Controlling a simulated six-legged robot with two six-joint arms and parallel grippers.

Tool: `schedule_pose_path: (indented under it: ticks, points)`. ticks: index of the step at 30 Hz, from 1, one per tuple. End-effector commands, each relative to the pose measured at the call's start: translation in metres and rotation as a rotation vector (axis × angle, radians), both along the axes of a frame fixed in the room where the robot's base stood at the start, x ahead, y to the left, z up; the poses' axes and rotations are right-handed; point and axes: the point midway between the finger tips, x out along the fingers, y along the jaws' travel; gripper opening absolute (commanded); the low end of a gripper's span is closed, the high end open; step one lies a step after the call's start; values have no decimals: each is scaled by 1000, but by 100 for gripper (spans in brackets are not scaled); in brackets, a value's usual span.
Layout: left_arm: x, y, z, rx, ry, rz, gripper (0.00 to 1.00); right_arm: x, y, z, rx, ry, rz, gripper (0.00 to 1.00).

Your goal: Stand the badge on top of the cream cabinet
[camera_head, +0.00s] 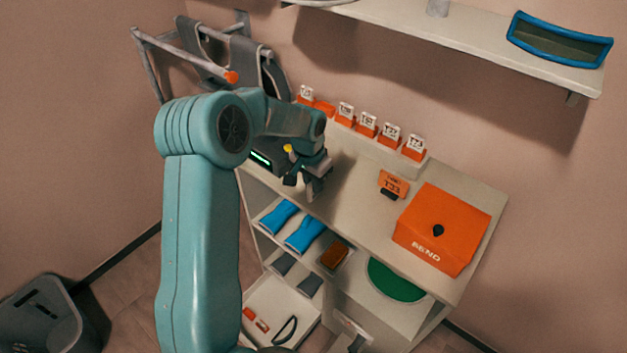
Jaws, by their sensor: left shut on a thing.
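The cream cabinet (350,193) stands against the wall, its top seen from above. My left gripper (306,184) hangs over the front edge of the top, toward its left end. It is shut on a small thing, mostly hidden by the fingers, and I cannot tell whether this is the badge. An orange card with dark print (393,183) is on the cabinet top, with a small black piece at its front; I cannot tell whether it is the badge. My right gripper is not in view.
An orange box (442,228) fills the right end of the top. Several orange holders with white tags (367,124) line its back. A black device with a green light (262,157) is at left. A shelf (455,38) hangs above. The middle top is mostly free.

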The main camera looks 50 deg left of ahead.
Motion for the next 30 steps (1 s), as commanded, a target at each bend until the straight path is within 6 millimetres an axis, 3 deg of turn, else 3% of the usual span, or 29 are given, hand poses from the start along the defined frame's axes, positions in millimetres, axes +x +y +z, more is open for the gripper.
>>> schedule_pose_path:
  ticks: [9, 10, 12, 24, 30]
  points:
    - [0, 0, -5, 0, 0, 0, 0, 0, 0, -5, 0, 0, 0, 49]
    - [0, 0, -3, 0, 0, 0, 25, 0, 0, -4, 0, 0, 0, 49]
    - [0, 0, -3, 0, 0, 0, 44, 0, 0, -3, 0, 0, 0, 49]
    - [0, 1, 7, 1, -3, 1, 44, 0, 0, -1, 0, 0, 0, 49]
    - [-5, 1, 50, 4, -8, 0, 44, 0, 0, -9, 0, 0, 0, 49]
